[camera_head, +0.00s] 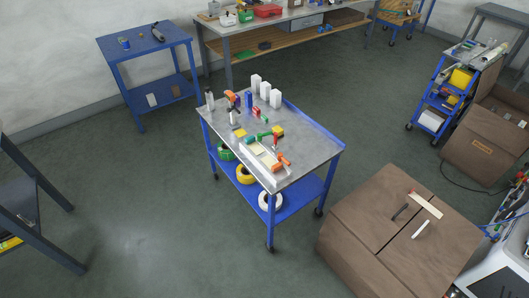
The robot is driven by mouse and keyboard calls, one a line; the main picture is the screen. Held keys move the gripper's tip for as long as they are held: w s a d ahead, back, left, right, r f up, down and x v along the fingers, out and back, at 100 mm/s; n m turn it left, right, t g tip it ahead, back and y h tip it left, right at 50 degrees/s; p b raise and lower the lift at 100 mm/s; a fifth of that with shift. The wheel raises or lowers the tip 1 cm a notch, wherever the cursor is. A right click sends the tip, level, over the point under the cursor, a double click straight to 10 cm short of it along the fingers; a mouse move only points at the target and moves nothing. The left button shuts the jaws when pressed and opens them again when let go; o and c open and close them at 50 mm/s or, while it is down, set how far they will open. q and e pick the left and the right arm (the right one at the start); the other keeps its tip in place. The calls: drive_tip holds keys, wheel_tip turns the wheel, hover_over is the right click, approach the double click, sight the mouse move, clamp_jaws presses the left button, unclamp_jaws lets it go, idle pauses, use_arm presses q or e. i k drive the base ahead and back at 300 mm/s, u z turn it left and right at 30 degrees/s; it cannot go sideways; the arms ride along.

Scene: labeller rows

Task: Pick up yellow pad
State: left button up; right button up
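Two small yellow items lie on the grey top of the blue cart (312,142) in the middle of the head view. One flat yellow piece (240,132) is toward the left edge of the top. The other yellow piece (278,131) is near the middle, close to a green tool (257,137). Both look pad-like, but they are too small to tell which is the yellow pad. Neither of my grippers shows in this view.
The cart top also holds white boxes (275,98), orange-handled tools (282,163) and a pale tray (262,158). Tape rolls (245,174) sit on its lower shelf. A large brown box (365,225) stands at front right. Open floor (150,220) lies left of the cart.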

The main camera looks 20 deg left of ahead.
sight(277, 128)
drive_tip(key=k, duration=0.4)
drive_tip(key=u, duration=2.15)
drive_tip(key=i, duration=1.7)
